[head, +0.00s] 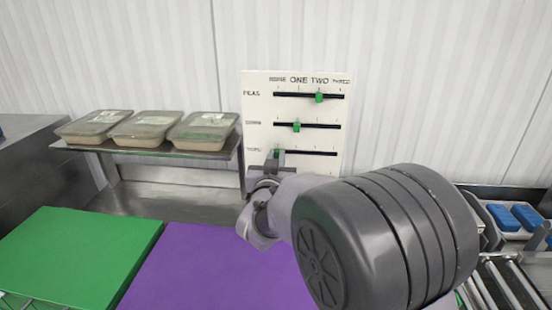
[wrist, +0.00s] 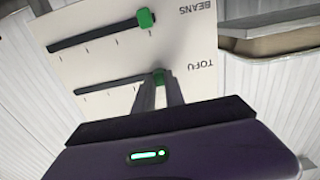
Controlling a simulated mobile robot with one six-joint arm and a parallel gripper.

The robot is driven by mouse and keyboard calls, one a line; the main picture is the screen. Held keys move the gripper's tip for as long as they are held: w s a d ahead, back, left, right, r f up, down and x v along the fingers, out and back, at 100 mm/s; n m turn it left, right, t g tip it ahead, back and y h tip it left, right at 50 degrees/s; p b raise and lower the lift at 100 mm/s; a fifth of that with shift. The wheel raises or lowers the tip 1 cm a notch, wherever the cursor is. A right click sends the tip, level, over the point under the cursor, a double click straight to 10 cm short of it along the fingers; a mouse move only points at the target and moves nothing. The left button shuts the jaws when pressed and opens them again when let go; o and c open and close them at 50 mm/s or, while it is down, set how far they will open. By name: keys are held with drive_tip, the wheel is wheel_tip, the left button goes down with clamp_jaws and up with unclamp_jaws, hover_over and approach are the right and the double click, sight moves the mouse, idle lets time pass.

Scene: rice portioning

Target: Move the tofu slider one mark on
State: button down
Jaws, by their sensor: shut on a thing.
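The tofu slider is a small green knob (head: 277,153) on the lowest black rail of a white board (head: 256,110). In the head view it sits near the rail's left end, by the leftmost mark. My gripper (head: 271,161) is at this knob, its fingers partly hidden behind my own arm. In the wrist view, which is turned over, the two fingers (wrist: 160,92) are shut on the green tofu knob (wrist: 158,77), beside the word TOFU. The rail runs away to the left there, past several tick marks.
The beans knob (head: 297,126) is on the middle rail and the peas knob (head: 319,97) on the top rail, both close above. A shelf (head: 150,152) with lidded tubs stands left of the board. Green (head: 75,255) and purple (head: 215,270) surfaces lie in front.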

sight(296, 151)
drive_tip(key=d+b, duration=0.2)
drive_tip(key=d, duration=0.2)
drive_tip(key=shift+d+f, duration=0.15)
drive_tip(key=shift+s+d, duration=0.1)
drive_tip(key=shift+d, duration=0.3)
drive_tip(key=shift+a, duration=0.1)
drive_tip(key=c, duration=1.4)
unclamp_jaws()
drive_tip(key=s, duration=1.7)
drive_tip(key=shift+s+a, duration=0.2)
drive_tip(key=shift+a, duration=0.1)
